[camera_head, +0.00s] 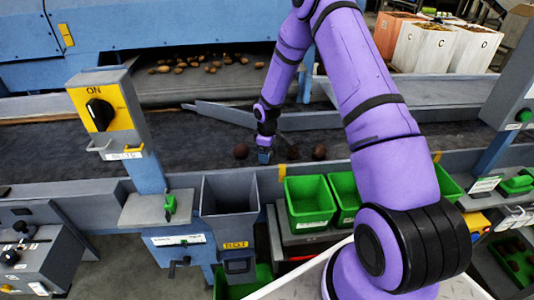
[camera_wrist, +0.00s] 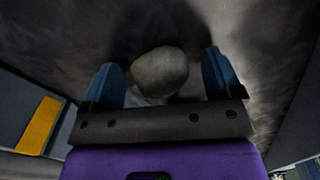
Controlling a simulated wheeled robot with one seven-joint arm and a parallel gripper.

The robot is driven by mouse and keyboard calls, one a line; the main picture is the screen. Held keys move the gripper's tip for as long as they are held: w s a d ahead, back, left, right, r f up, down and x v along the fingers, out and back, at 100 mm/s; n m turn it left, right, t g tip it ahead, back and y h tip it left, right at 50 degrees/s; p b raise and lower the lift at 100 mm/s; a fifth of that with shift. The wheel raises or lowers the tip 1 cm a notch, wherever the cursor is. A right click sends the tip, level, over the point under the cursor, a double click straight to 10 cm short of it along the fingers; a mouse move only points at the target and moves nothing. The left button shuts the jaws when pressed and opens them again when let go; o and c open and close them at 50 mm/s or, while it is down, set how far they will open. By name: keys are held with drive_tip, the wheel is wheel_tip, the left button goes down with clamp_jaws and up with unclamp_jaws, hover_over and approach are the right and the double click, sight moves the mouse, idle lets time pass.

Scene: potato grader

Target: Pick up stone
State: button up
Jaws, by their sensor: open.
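A grey, rounded stone (camera_wrist: 160,72) shows in the wrist view on the dark belt (camera_head: 190,140). It lies between the two blue fingertips of my gripper (camera_head: 265,156), with a gap visible at each side. My gripper is open and points down at the belt. In the head view it is low over the belt, and I cannot make out the stone there because the gripper is in the way. One brown lump (camera_head: 241,151) lies just left of my gripper and another brown lump (camera_head: 319,152) lies to its right.
Several potatoes (camera_head: 205,66) lie at the back of the machine. A metal guide bar (camera_head: 330,118) crosses behind my gripper. A grey chute (camera_head: 230,205) and green bins (camera_head: 309,200) stand in front of the belt's near edge. A yellow switch box (camera_head: 103,108) stands at left.

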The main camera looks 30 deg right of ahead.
drive_tip(key=c, duration=1.1)
drive_tip(key=shift+o, duration=0.2)
drive_tip(key=shift+r, duration=0.15)
